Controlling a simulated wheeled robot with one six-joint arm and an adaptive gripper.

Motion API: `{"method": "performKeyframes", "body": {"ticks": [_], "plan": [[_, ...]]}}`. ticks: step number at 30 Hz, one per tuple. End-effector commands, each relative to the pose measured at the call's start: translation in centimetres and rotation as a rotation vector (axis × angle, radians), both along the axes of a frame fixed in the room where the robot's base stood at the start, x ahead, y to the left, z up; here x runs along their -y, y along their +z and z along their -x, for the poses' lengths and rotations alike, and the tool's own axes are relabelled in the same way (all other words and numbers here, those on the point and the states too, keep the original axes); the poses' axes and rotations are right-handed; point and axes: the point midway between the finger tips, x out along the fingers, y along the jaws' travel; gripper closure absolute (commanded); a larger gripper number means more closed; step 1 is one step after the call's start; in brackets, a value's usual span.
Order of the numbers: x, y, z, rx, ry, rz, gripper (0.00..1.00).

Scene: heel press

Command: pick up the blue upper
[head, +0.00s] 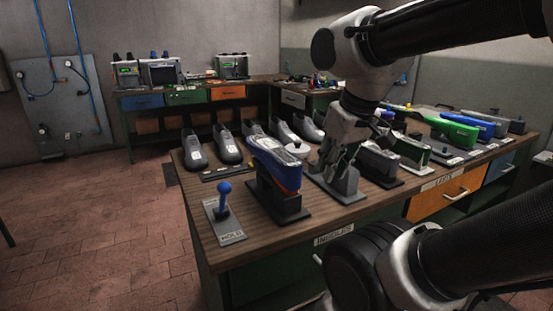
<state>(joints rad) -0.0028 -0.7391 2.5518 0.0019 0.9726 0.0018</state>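A blue upper (277,168) with an orange lower edge sits on a dark stand at the front middle of the workbench (222,253). Another blue piece (478,126) lies in the row at the far right, beside a green one (456,132). My gripper (333,170) points down just right of the front blue upper, over a grey stand (343,187). It looks apart from the blue upper. The fingers are small and dark against the stand, so I cannot tell whether they are open or hold anything.
A blue-knobbed lever (223,197) on a plate marked MOLD stands at the front left corner. Several grey shoes (227,146) line the back edge. Green and dark pieces on stands (409,150) crowd the right.

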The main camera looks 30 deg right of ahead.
Motion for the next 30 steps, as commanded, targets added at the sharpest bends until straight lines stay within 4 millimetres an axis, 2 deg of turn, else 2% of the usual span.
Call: {"method": "performKeyframes", "body": {"ticks": [1,4,8,9,15,20,23,30], "plan": [[-0.1,-0.6,-0.2,-0.032,0.003,0.000,0.67],[-0.2,-1.4,-1.9,-0.102,0.011,0.001,0.49],[-0.6,-1.5,-6.3,-0.200,0.020,0.003,0.25],[-0.7,-1.5,-7.9,-0.228,0.021,0.003,0.21],[-1.4,-1.9,-15.4,-0.337,0.021,0.006,0.21],[-1.7,-0.9,-19.7,-0.357,0.009,0.004,0.21],[-1.7,0.3,-20.3,-0.345,0.000,0.002,0.21],[-1.6,-2.6,-20.0,-0.360,-0.005,0.002,0.21]]}}
